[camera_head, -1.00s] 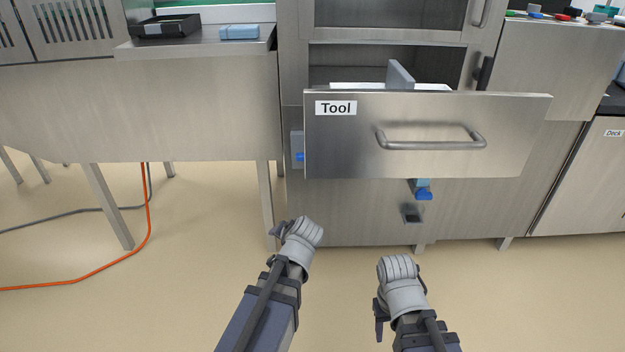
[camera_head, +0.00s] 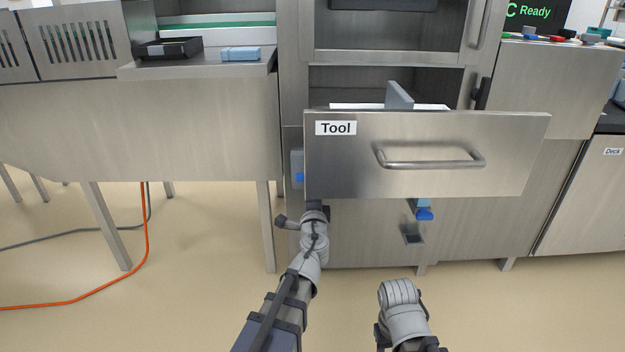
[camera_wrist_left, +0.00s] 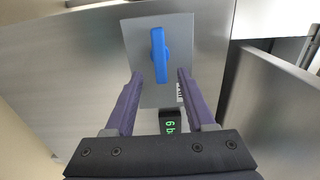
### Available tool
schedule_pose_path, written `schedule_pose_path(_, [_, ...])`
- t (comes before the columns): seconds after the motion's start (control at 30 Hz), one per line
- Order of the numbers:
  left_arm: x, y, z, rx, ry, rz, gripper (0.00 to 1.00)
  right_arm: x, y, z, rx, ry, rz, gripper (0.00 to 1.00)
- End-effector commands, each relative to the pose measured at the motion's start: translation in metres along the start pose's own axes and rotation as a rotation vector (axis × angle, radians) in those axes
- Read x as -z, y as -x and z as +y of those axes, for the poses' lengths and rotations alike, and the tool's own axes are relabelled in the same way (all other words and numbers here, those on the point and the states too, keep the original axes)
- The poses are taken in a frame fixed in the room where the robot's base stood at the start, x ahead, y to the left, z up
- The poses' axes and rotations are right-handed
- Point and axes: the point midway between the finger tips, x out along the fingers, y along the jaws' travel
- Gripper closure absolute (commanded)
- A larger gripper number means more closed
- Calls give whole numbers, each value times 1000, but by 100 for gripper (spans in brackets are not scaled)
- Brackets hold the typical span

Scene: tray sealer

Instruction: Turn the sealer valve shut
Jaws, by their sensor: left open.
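The sealer valve has a blue bar-shaped handle (camera_wrist_left: 158,55) on a grey plate (camera_wrist_left: 134,36), seen in the left wrist view. In the head view a bit of the blue handle (camera_head: 299,177) shows at the left edge of the open drawer, which hides the rest. My left gripper (camera_wrist_left: 160,77) is open, its two fingers on either side of the handle's lower end in the picture; I cannot tell if they touch it. In the head view its fingers are hidden behind the drawer front.
The "Tool" drawer (camera_head: 510,150) stands pulled out, close above my left wrist. A second blue knob (camera_head: 424,215) shows below it. A small display with green digits (camera_wrist_left: 171,124) is near the valve plate.

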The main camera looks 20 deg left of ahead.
Motion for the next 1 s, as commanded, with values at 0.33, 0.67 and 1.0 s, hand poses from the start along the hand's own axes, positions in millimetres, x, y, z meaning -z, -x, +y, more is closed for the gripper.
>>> schedule_pose_path(0.33, [0,-53,0,0,1,-2,45,0,0,0,0,0,0,50])
schedule_pose_path(0.67, [0,-70,0,-1,2,-2,45,0,0,0,0,0,0,50])
schedule_pose_path(1.0, [-1,-70,0,-1,2,-2,71,0,0,0,0,0,0,50])
